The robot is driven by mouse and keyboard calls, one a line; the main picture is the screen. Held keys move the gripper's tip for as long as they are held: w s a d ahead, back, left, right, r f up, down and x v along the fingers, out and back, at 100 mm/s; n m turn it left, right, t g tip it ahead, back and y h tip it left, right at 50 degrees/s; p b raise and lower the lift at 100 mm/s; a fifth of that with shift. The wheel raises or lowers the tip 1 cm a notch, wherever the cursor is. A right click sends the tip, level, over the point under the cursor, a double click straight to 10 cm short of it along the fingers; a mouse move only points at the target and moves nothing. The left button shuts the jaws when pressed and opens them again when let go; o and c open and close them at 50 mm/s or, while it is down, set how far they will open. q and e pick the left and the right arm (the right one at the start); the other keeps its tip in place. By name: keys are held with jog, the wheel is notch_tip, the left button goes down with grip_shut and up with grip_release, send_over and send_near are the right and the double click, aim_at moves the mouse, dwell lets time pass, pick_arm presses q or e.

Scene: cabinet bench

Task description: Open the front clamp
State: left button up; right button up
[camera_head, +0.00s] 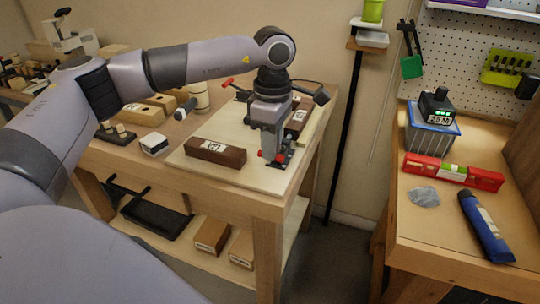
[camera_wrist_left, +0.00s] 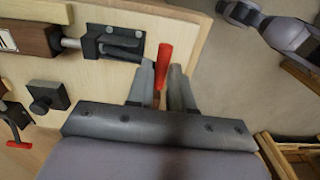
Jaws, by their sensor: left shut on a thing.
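The front clamp (camera_head: 284,154) is a dark toggle clamp with a red handle, at the front right of the light board (camera_head: 237,174). In the left wrist view its dark body (camera_wrist_left: 113,44) is fixed to the board, and its rod points left to the end of a dark brown block (camera_wrist_left: 36,40). My left gripper (camera_head: 273,157) reaches down over the clamp from above. In the wrist view my left gripper (camera_wrist_left: 162,72) is shut on the red handle (camera_wrist_left: 165,55), one finger on each side. The gripper hides part of the clamp in the head view. My right gripper is out of view.
A labelled brown block (camera_head: 215,152) lies on the board beside the clamp. Another red handle (camera_head: 228,83) shows behind my gripper. Wooden blocks (camera_head: 145,114) and a small white-topped box (camera_head: 154,143) stand to the left. A second bench (camera_head: 420,225) is at right, across a gap.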

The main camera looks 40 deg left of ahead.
pick_arm(q)
jog(key=shift+w+a+r, duration=0.1)
jog(key=shift+w+r, duration=0.05)
jog(key=shift+r, duration=0.15)
jog(key=shift+c, duration=0.2)
jog(key=shift+w+r, duration=0.1)
jog(key=shift+r, duration=0.1)
jog(key=shift+o, duration=0.3)
jog(key=shift+w+a+r+p, duration=0.15)
jog(key=shift+w+r+p, duration=0.3)
jog(key=shift+p, duration=0.2)
jog(key=shift+o, duration=0.2)
jog(key=shift+o, duration=0.3)
jog(key=shift+w+a+r+p, duration=0.1)
jog(key=shift+w+r+p, duration=0.3)
jog(key=shift+r+p, duration=0.15)
jog(key=shift+w, duration=0.1)
jog(key=shift+o, duration=0.5)
jog(key=shift+w+a+r+p, duration=0.15)
jog(key=shift+w+r+p, duration=0.2)
jog(key=shift+w+p, duration=0.25)
jog(key=shift+o, duration=0.2)
jog(key=shift+r, duration=0.1)
